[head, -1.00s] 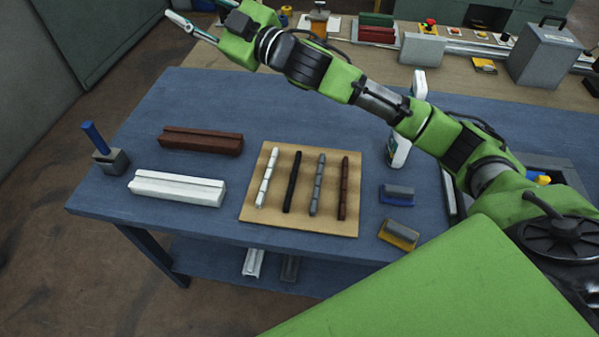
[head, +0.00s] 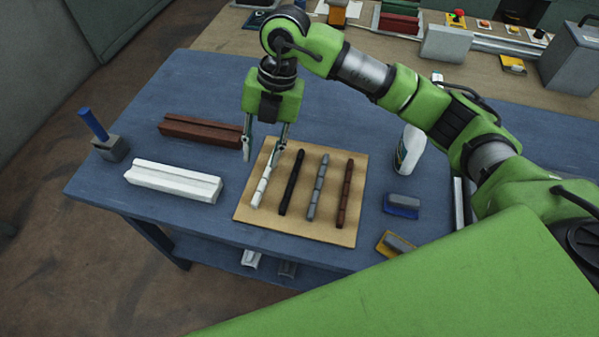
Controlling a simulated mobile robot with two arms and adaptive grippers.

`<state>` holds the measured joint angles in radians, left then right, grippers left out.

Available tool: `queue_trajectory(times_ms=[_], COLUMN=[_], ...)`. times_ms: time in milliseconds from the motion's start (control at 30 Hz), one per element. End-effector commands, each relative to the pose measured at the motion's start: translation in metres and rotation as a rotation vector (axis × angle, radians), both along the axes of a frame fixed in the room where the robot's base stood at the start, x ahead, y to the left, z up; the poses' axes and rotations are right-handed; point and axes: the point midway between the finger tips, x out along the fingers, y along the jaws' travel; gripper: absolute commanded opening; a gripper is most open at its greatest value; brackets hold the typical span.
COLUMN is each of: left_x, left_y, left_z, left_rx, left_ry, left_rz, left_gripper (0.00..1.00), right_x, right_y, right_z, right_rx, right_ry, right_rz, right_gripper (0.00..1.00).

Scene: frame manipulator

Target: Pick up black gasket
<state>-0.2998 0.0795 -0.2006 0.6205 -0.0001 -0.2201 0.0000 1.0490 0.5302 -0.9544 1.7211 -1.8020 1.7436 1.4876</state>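The black gasket (head: 291,183) is a thin dark strip lying on a tan board (head: 300,229) on the blue table. It lies between a white gasket (head: 262,187) on its left and a grey gasket (head: 318,187) on its right. A brown gasket (head: 345,193) lies at the board's right. My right gripper (head: 263,153) points down above the board's far left edge, fingers spread and empty. It is up and left of the black gasket, near the white gasket's far end. My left gripper is not in view.
A white frame profile (head: 174,182) and a brown frame profile (head: 201,131) lie left of the board. A blue-handled tool (head: 108,142) stands at the left corner. A white bottle (head: 408,152), a blue brush (head: 402,206) and a yellow brush (head: 396,244) are at the right.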

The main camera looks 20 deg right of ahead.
Motion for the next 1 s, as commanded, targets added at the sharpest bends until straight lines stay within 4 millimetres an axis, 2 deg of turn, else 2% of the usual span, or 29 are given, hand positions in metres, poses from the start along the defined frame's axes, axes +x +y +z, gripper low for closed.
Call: queue_trajectory(times_ms=[100, 233, 367, 633, 867, 1000], left_x=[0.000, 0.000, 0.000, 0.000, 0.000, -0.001], left_y=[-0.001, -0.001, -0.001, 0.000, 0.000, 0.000], left_z=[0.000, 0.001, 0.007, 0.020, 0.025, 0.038], left_rx=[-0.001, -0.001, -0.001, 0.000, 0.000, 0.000], left_ry=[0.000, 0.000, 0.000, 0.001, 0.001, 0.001], left_rz=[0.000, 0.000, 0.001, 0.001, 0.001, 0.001], left_gripper=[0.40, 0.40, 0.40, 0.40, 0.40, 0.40], right_x=[0.009, 0.013, 0.012, 0.012, 0.012, 0.011], right_y=[-0.034, -0.053, -0.056, -0.056, -0.056, -0.060], right_z=[-0.006, -0.008, -0.023, -0.074, -0.093, -0.107], right_rx=[-0.170, -0.256, -0.268, -0.266, -0.264, -0.266], right_ry=[-0.018, -0.029, -0.026, -0.025, -0.029, -0.025], right_rz=[-0.087, -0.140, -0.148, -0.146, -0.145, -0.144], right_gripper=[0.31, 0.31, 0.31, 0.31, 0.31, 0.31])
